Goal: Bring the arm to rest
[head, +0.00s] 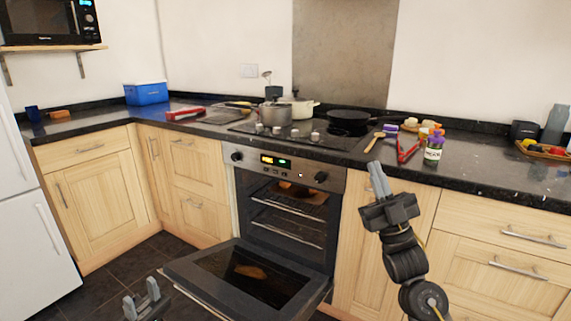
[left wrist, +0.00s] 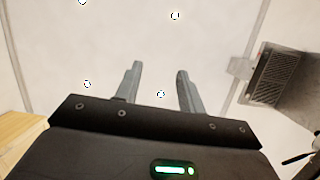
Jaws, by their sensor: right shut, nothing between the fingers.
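My right gripper (head: 377,178) is raised in front of the cabinet right of the oven, fingers pointing up and shut with nothing between them. My left gripper (head: 142,302) is low at the bottom of the head view, left of the open oven door. In the left wrist view my left gripper (left wrist: 157,82) shows two fingers well apart with nothing between them, against a pale surface.
The oven door (head: 235,283) hangs open between my grippers, with a brown patch or item on it. The black counter (head: 480,175) carries pots, a pan (head: 349,118), a jar (head: 433,150) and red-handled tongs (head: 407,150). A white fridge (head: 30,220) stands at left.

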